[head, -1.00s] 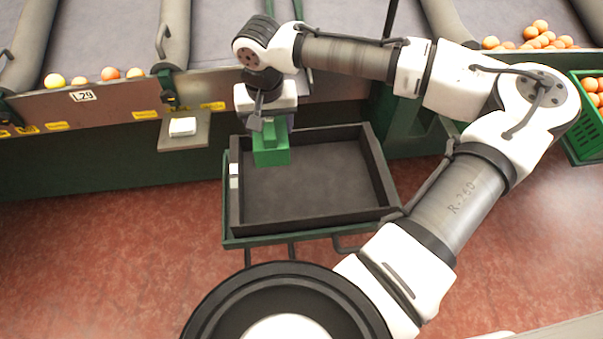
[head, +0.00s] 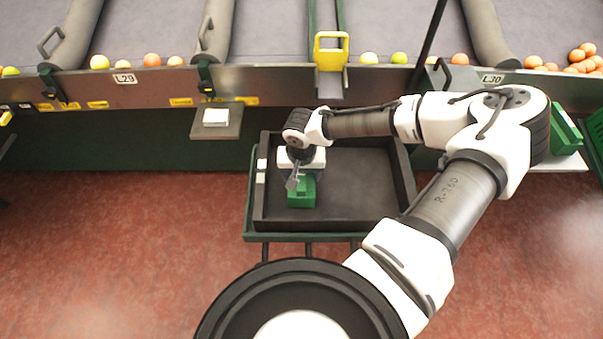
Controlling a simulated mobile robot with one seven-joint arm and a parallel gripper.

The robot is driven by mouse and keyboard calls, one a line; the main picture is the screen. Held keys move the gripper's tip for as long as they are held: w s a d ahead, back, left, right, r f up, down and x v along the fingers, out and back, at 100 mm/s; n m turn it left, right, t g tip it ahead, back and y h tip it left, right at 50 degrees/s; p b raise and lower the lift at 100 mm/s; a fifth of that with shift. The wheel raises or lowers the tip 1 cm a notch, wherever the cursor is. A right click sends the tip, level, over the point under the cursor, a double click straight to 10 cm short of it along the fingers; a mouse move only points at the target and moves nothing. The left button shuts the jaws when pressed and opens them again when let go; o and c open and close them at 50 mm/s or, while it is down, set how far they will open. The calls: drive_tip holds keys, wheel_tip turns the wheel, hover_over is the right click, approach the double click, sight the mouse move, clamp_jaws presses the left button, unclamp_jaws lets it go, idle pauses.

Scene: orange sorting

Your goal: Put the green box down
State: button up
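The green box (head: 302,194) is small and is in the left part of the black tray, near its left wall. I cannot tell whether its underside touches the tray floor. My gripper (head: 298,182) is right above the box, pointing down at it. Its fingers are mostly hidden by the wrist and the box, so I cannot see whether they grip it. The black tray (head: 370,222) rests on a green stand, and the rest of its floor is bare.
A small shelf with a white block (head: 216,117) juts out left of the tray. Behind runs the sorting line's metal front (head: 270,88), with oranges along its lanes and a yellow frame (head: 331,50). Another green box (head: 565,130) sits at the right. Red floor lies open at left.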

drive_tip(key=shift+f, duration=0.2)
drive_tip(key=shift+f, duration=0.2)
drive_tip(key=o, duration=1.2)
drive_tip(key=shift+r, duration=0.15)
